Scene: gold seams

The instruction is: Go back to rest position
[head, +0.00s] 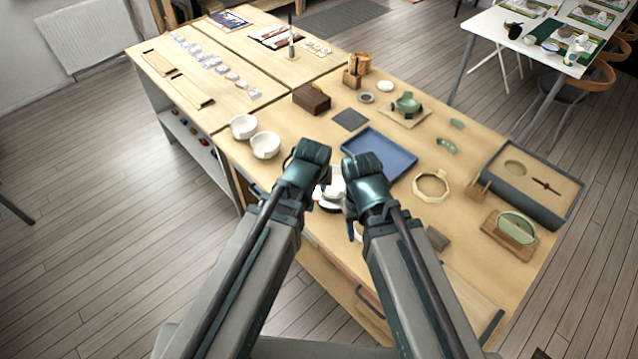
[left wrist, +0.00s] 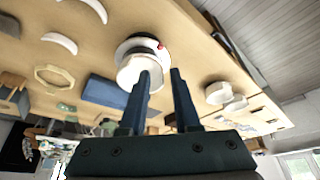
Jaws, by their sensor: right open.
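My left gripper (head: 322,186) is over the near edge of the wooden bench, beside a white round dish (head: 334,188). In the left wrist view its two dark fingers (left wrist: 161,72) stand apart with nothing between them. The white round stack (left wrist: 138,62) shows behind the left finger there; I cannot tell if they touch. My right gripper (head: 352,224) is close by on the right, also over the near part of the bench. Its fingers are mostly hidden by its own wrist, and I see nothing held in it.
A blue tray (head: 374,160) lies just beyond my grippers. Two white bowls (head: 264,145) stand to the left. An octagonal wooden ring (head: 431,187), a grey box (head: 525,180) and a green disc on a stand (head: 514,228) are to the right.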

